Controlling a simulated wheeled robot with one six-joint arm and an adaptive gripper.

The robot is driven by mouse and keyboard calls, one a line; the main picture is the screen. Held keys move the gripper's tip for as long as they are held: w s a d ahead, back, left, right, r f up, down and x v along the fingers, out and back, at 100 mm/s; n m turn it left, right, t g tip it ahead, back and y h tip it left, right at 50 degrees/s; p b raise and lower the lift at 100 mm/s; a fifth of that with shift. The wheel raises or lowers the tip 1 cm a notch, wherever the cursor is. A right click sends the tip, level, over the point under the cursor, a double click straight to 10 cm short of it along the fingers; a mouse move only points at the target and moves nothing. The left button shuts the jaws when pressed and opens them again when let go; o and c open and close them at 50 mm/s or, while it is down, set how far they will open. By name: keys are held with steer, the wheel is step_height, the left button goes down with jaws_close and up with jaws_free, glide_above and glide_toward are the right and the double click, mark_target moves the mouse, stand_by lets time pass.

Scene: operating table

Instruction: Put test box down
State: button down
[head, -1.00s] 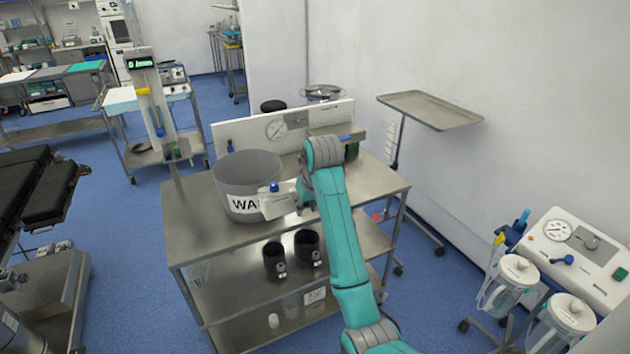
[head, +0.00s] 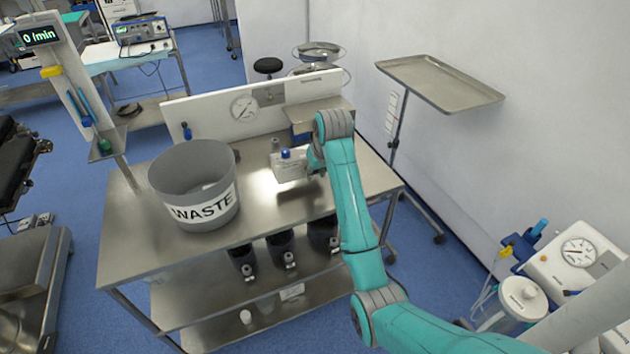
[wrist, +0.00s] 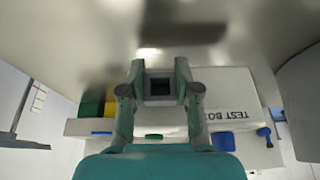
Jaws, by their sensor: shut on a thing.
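The test box (head: 289,167) is a small white box with a blue knob on top, in the head view. It is over the right part of the steel table top (head: 255,215), to the right of the waste bin. I cannot tell if its bottom touches the table. My gripper (head: 312,160) is shut on its right side, partly hidden by my arm. In the wrist view the white box (wrist: 232,92) shows its "TEST BOX" lettering beside and behind the gripper fingers (wrist: 160,80).
A grey waste bin (head: 195,185) stands on the table to the left. A white panel with a gauge (head: 245,108) runs along the back edge. Several dark cups (head: 281,250) are on the shelf below. A tray stand (head: 440,83) is at the right. The front table top is clear.

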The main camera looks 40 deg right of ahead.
mark_target(314, 188)
steer(key=shift+f, duration=1.85)
steer(key=shift+f, duration=0.1)
steer(key=c, duration=0.8)
jaws_free()
steer(key=shift+c, duration=0.2)
steer(key=v, duration=0.7)
steer(key=shift+r, duration=0.3)
steer(key=shift+s, duration=0.1)
